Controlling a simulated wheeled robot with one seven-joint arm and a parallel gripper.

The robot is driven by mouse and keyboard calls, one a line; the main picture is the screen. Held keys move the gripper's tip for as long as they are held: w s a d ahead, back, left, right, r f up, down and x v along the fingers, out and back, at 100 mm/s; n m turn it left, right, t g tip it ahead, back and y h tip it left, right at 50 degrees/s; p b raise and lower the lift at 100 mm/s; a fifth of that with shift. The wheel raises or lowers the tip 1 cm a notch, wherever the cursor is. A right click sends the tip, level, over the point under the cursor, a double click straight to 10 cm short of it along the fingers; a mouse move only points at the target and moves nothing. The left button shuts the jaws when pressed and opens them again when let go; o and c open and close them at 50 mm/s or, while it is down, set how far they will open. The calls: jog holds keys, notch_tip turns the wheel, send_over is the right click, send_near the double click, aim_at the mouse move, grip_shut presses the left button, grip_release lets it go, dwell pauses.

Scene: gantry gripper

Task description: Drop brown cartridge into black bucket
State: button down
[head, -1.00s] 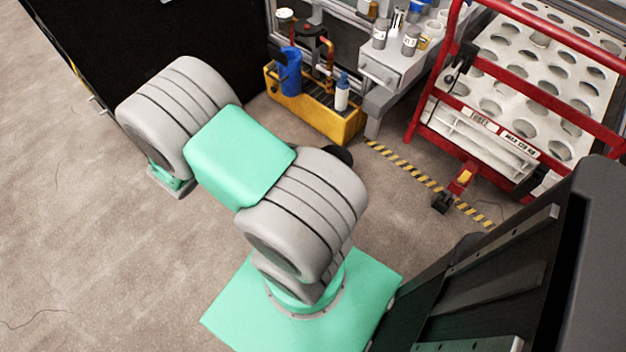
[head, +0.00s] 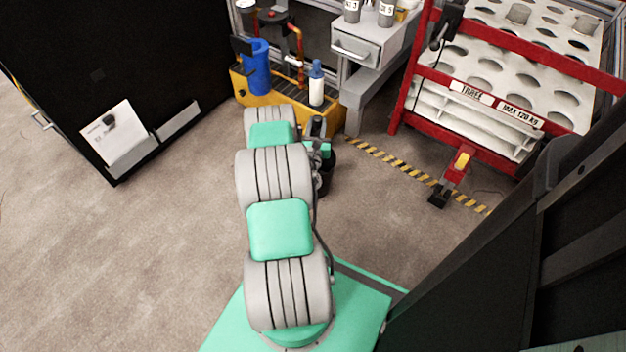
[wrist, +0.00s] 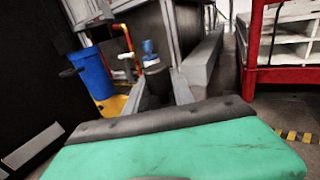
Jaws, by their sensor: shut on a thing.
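The black bucket (head: 325,178) stands on the floor just right of my arm in the head view, partly hidden by it. My gripper (head: 318,130) is near the bucket's top in that view, small and partly hidden by my arm. In the wrist view, my gripper (wrist: 164,88) shows beyond my green wrist housing. It is shut on a dark thing (wrist: 156,88), which I take for the brown cartridge; its colour is hard to tell. The bucket cannot be made out in the wrist view.
A yellow crate (head: 246,92) with a blue container (head: 257,68) and a white bottle (head: 316,90) stands behind the bucket. A red-framed rack (head: 398,112) is at right and a black cabinet (head: 75,60) at left. The floor at left is clear.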

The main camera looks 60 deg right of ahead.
jog(key=shift+s+d+f, duration=0.15)
jog(key=shift+s+f, duration=0.1)
jog(key=shift+f, duration=0.15)
notch_tip(320, 180, down, 6)
jog(key=b, duration=0.4)
jog(key=shift+r, duration=0.2)
jog(key=c, duration=1)
grip_release()
jog(key=shift+o, duration=0.2)
jog(key=p+v, duration=0.1)
jog(key=v, duration=0.7)
jog(key=shift+p, duration=0.35)
